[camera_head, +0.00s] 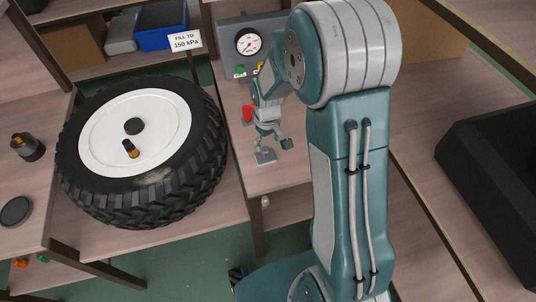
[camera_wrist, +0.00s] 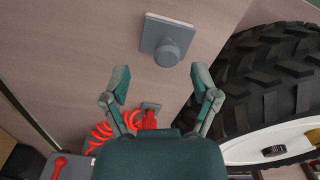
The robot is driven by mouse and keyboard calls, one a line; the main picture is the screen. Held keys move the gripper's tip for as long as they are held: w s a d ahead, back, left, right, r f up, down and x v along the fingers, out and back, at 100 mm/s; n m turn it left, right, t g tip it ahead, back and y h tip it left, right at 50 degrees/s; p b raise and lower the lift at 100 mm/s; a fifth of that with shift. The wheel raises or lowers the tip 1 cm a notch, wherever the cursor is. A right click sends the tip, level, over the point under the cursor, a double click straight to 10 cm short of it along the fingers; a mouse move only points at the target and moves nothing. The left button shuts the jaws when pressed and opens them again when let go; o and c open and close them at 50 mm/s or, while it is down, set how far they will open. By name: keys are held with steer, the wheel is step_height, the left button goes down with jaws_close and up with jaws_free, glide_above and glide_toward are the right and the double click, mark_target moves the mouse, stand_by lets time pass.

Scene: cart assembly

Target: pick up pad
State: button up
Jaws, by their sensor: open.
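The pad, which I take to be the grey square plate with a round knob (camera_wrist: 167,38), lies on the wooden table at the top middle of the wrist view. In the head view the pad (camera_head: 265,158) is at the table's front part, partly hidden behind my gripper. My gripper (camera_head: 273,147) points down above the table by the pad. In the wrist view my gripper's fingers (camera_wrist: 160,80) are spread apart with nothing between them. The pad shows beyond the fingertips, apart from them.
A gauge box (camera_head: 241,42) stands at the table's back. A red coiled hose (camera_wrist: 102,132) and a red fitting (camera_wrist: 148,120) lie near my gripper in the wrist view. A large tyred wheel (camera_head: 207,120) is to the left. A black bin (camera_head: 490,165) is at the right.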

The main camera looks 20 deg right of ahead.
mark_target(264, 149)
steer(key=f, duration=0.1)
steer(key=a+f, duration=0.1)
steer(key=f, duration=0.1)
steer(key=shift+a, duration=0.2)
steer(key=shift+a+f, duration=0.1)
steer(key=shift+f, duration=0.35)
steer(key=shift+d, duration=0.7)
steer(key=c, duration=0.9)
jaws_close()
steer(key=shift+a, duration=0.45)
